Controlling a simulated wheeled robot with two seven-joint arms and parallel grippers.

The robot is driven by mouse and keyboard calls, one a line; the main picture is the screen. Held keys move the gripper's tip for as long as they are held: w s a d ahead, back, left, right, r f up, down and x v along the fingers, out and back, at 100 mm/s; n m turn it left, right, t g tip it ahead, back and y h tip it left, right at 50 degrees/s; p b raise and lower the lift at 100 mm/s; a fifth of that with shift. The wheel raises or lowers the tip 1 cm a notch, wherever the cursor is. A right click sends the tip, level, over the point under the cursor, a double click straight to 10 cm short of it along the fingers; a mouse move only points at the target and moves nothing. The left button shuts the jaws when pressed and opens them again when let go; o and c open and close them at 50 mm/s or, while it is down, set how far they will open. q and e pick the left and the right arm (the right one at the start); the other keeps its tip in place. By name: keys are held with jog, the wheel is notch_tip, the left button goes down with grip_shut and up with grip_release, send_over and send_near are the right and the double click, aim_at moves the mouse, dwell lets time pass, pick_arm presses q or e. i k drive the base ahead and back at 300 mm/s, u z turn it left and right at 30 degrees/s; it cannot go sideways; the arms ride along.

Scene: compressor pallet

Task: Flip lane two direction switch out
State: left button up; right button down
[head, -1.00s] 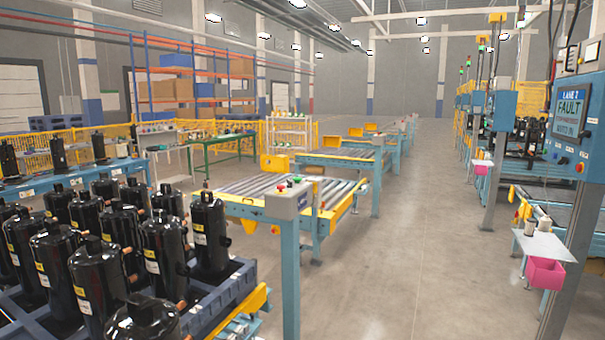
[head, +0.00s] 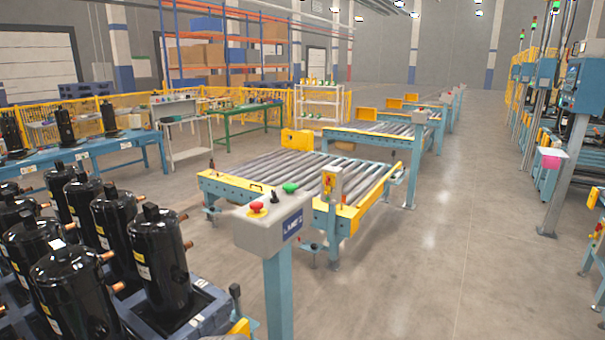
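A grey control box (head: 268,222) stands on a blue post (head: 278,290) near the middle of the head view. Its sloped top has a red button (head: 257,207) on a yellow base at the left, a small black switch (head: 275,197) in the middle, and a green button (head: 290,187) at the right. A blue label (head: 292,224) on its side face is too blurred to read surely. The black switch's setting cannot be made out. Neither of my grippers is in view.
Black compressors (head: 155,250) fill a dark blue pallet (head: 195,325) at the lower left, close to the post. A roller conveyor (head: 280,175) with yellow side rails lies behind the box. The grey floor (head: 430,270) to the right is open.

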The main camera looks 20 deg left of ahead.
aim_at(275, 199)
jog(key=i, duration=0.5)
jog(key=u, duration=1.4)
jog(key=i, duration=0.55)
